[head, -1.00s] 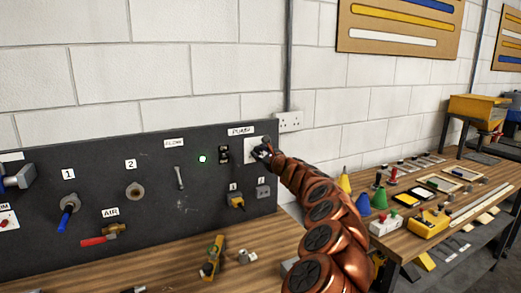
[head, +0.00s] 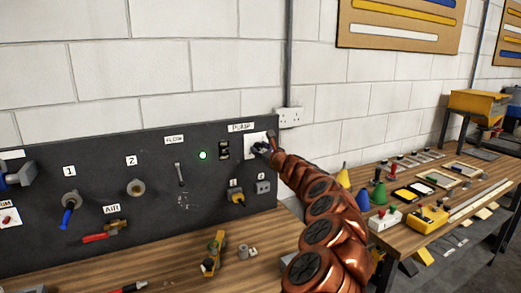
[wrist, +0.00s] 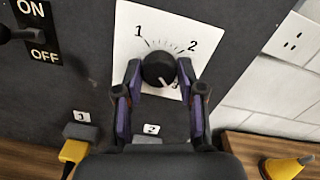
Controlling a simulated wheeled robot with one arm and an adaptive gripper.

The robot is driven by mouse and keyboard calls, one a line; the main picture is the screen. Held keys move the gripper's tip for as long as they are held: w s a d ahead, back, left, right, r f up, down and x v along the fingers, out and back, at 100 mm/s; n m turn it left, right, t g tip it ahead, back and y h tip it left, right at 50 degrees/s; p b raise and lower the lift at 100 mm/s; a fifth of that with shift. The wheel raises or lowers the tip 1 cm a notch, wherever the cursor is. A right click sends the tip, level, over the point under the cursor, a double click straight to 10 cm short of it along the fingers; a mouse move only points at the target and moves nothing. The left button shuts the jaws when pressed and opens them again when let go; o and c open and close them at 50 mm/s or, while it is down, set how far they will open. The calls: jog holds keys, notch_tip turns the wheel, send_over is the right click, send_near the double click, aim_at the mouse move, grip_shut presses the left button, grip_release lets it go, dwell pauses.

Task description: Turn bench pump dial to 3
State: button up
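The pump dial (wrist: 159,68) is a round black knob on a white plate (wrist: 128,22) marked 1, 2 and 3. In the wrist view its white pointer line points down and right, at the partly covered 3. My gripper (wrist: 160,72) has one finger on each side of the knob, and the fingertips appear to press against it. In the head view my gripper (head: 262,148) is at the white plate (head: 250,139) under the PUMP label (head: 241,127), and my arm hides part of the dial.
An ON/OFF switch (head: 224,150) and a lit green lamp (head: 203,155) sit left of the dial. A yellow plug (head: 237,198) is below. A wall socket (head: 290,118) is to the upper right. Tools lie on the wooden bench (head: 170,262).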

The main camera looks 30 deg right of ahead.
jog(key=o, duration=0.3)
jog(key=shift+s, duration=0.15)
jog(key=shift+s+r, duration=0.15)
jog(key=shift+s, duration=1.15)
jog(key=shift+s+a, duration=0.2)
jog(key=shift+s, duration=2.1)
jog(key=shift+s+a, duration=0.15)
jog(key=shift+s, duration=2.1)
